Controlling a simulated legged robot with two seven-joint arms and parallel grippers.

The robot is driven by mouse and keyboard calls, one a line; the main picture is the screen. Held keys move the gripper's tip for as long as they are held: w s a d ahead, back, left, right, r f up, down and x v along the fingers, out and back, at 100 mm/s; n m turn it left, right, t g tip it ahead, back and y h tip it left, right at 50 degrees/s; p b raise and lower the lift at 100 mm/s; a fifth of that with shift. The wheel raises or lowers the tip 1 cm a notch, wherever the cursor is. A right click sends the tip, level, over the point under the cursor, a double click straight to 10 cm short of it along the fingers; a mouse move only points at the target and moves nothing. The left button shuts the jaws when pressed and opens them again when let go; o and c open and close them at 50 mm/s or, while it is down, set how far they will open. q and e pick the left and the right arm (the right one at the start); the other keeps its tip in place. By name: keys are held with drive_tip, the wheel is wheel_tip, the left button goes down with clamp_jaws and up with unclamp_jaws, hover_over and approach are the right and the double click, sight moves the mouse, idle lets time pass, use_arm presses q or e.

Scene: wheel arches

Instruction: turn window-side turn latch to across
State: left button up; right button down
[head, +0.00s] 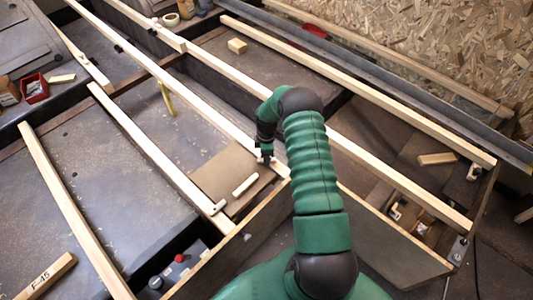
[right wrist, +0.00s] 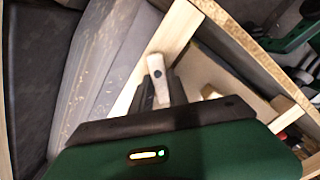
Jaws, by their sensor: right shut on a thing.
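A small pale wooden turn latch (right wrist: 159,66) with a dark pivot screw shows in the right wrist view, next to a light wooden rail. My right gripper (right wrist: 159,90) is shut on it, with one dark finger on each side. In the head view my right gripper (head: 266,159) reaches down to the rail end near the middle, and the hand mostly hides the latch there. I cannot tell the latch's angle to the rail for sure. My left gripper is not in view.
Long wooden rails (head: 160,150) run diagonally over dark panels. A loose pale stick (head: 245,185) lies on a brown board close to my right gripper. A dark-sided crossboard (head: 245,235) runs in front. A red bin (head: 34,88) and a block marked F-45 (head: 45,275) lie left.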

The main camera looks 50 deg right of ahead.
drive_tip(key=n+p, duration=0.1)
drive_tip(key=n, duration=0.1)
drive_tip(key=n+p, duration=0.1)
drive_tip(key=n, duration=0.1)
drive_tip(key=shift+s+r+n, duration=0.15)
drive_tip(key=shift+r+n, duration=0.05)
drive_tip(key=shift+n, duration=0.1)
drive_tip(key=shift+s+n+p, duration=0.2)
drive_tip(key=shift+n+p, duration=0.4)
drive_tip(key=shift+n, duration=1.4)
drive_tip(key=c, duration=1.5)
unclamp_jaws()
drive_tip(key=shift+c, duration=0.2)
drive_tip(key=shift+o, duration=1.3)
drive_tip(key=shift+f, duration=0.1)
drive_tip(key=shift+a, duration=0.1)
wheel_tip(320, 180, up, 17)
drive_tip(key=p, duration=0.4)
drive_tip(key=shift+f, duration=0.2)
